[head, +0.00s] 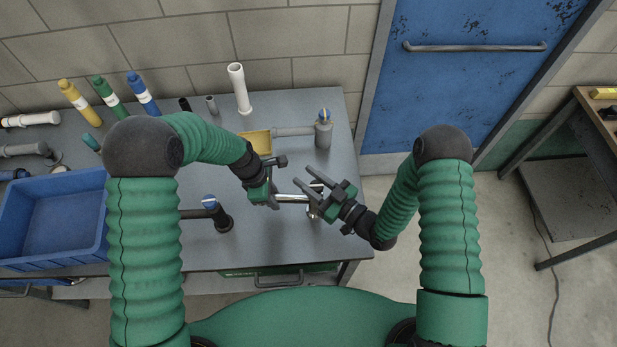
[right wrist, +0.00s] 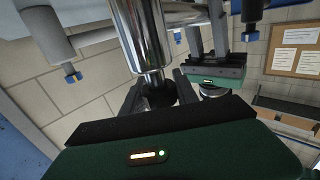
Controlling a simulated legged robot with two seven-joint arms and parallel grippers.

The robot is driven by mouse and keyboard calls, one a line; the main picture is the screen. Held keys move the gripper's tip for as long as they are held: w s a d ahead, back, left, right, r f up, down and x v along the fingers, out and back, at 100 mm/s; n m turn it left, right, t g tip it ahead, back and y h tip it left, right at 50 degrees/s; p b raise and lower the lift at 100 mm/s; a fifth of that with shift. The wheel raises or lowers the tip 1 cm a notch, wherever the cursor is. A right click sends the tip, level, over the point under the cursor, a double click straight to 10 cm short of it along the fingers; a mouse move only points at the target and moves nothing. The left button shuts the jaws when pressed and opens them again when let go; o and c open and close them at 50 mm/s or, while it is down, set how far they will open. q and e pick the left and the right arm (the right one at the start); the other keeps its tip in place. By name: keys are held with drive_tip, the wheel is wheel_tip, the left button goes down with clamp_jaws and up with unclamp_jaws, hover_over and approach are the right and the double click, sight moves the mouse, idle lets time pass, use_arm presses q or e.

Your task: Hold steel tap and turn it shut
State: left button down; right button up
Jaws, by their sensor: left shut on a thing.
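The steel tap (head: 293,198) is shiny chrome and stands near the right end of the grey bench, its spout pointing left. In the right wrist view its thick body (right wrist: 142,40) rises close in front of the camera. My left gripper (head: 274,199) is at the outer part of the spout, shut on it; it also shows in the right wrist view (right wrist: 208,45). My right gripper (head: 303,177) is open above the tap, its two fingers spread. In the right wrist view these fingers lie to either side of the body's end. The tap's handle is mostly hidden by my right gripper.
A grey tap (head: 323,133) stands behind, a black tap (head: 223,217) with a blue handle to the left. A blue bin (head: 52,215) is at far left.

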clamp_jaws()
drive_tip(key=shift+w+d+m+t+h, duration=0.1)
drive_tip(key=shift+m+t+h, duration=0.3)
drive_tip(key=shift+h, duration=0.1)
drive_tip(key=m+t+h, duration=0.1)
drive_tip(key=m+h, duration=0.1)
drive_tip(key=h, duration=0.1)
drive_tip(key=d+m+t+h, duration=0.1)
drive_tip(key=m+h, duration=0.2)
drive_tip(key=h, duration=0.1)
drive_tip(key=m+t+h, duration=0.2)
drive_tip(key=h, duration=0.2)
drive_tip(key=shift+w+d+f+m, duration=0.1)
drive_tip(key=shift+d+f+m, duration=0.2)
drive_tip(key=shift+f+m, duration=0.1)
drive_tip(key=shift+m+h, duration=0.3)
drive_tip(key=shift+h, duration=0.3)
drive_tip(key=shift+d+r+m+h, duration=0.2)
drive_tip(key=shift+m+h, duration=0.5)
drive_tip(key=shift+h, duration=0.4)
drive_tip(key=shift+w+d+r+h, duration=0.15)
drive_tip(key=shift+w+d+h, duration=0.05)
drive_tip(key=shift+h, duration=0.1)
